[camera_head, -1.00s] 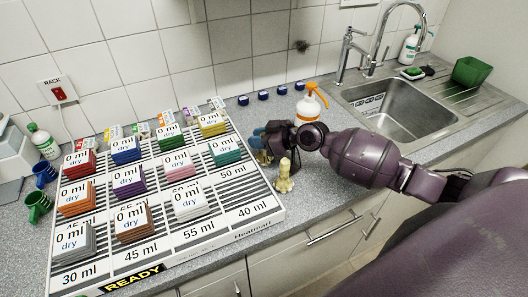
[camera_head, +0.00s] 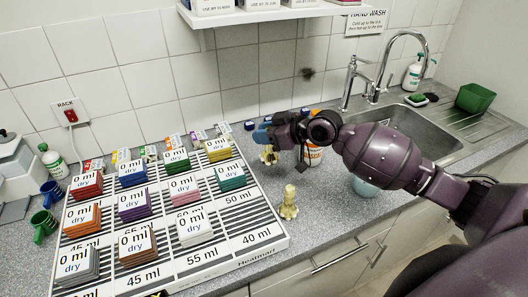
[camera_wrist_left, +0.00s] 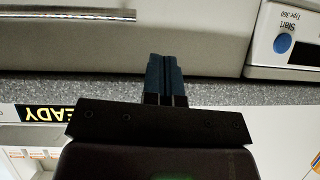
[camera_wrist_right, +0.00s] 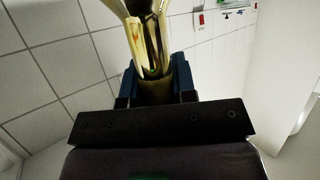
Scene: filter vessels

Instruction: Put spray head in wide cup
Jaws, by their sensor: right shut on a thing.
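A pale brass piece, seemingly the spray head (camera_head: 269,156), is held in my right gripper (camera_head: 264,137), above the counter behind the rack's right side. In the right wrist view the brass piece (camera_wrist_right: 147,40) stands between the fingers, with a flared upper part. A similar brass piece (camera_head: 289,204) stands upright on the counter, right of the rack. A light blue cup (camera_head: 364,188), perhaps the wide cup, is mostly hidden behind my right arm. My left gripper (camera_wrist_left: 166,75) shows only in the left wrist view, its fingers together and empty.
A large slatted rack (camera_head: 255,215) with coloured blocks fills the counter's left and middle. An orange and white bottle (camera_head: 313,156) is partly hidden behind my right gripper. The sink (camera_head: 425,140) lies at right. Green and blue mugs (camera_head: 43,224) stand at left.

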